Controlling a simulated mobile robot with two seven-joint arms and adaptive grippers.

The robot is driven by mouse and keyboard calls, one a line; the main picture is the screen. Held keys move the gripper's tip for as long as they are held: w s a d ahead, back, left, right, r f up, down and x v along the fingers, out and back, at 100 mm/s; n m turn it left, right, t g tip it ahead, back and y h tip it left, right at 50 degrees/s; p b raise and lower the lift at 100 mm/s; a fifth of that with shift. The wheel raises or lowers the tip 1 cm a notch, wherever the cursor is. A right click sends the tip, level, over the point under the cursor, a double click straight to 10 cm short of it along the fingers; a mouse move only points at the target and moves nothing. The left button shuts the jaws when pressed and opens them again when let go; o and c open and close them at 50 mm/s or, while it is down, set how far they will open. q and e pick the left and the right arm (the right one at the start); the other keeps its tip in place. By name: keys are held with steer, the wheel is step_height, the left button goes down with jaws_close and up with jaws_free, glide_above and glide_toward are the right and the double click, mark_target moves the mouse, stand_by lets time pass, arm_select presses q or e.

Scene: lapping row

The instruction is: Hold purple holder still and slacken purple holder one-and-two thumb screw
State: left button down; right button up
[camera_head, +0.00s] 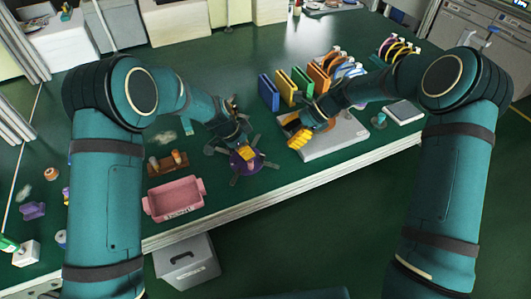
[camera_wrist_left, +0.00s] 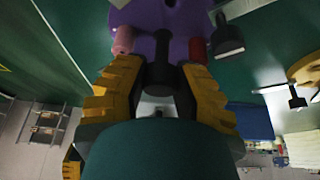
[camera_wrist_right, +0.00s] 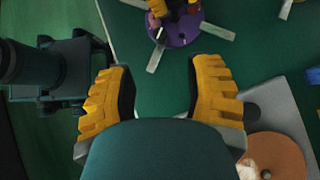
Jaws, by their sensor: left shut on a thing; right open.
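The purple holder (camera_head: 240,167), a round disc with grey arms radiating from it, is on the green bench near its front edge. It also shows at the top of the left wrist view (camera_wrist_left: 150,24) and of the right wrist view (camera_wrist_right: 184,33). My left gripper (camera_head: 243,152) is shut on its dark centre post (camera_wrist_left: 162,65). A pink cylinder (camera_wrist_left: 122,40), a red one (camera_wrist_left: 197,48) and a dark knob (camera_wrist_left: 229,40) sit around the post; I cannot tell which screw the knob is. My right gripper (camera_head: 297,130) is open and empty, apart from the holder and to its right.
A pale grey plate (camera_head: 330,143) lies under and right of my right gripper. A pink tray (camera_head: 175,199) and a brown rack (camera_head: 168,163) stand left of the holder. Upright coloured plates (camera_head: 285,87) stand behind. The bench's front edge is close to the holder.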

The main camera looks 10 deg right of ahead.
mark_target(264, 154)
steer(key=x, duration=1)
steer(key=shift+a+f, duration=0.15)
steer(key=shift+o, duration=0.2)
jaws_close()
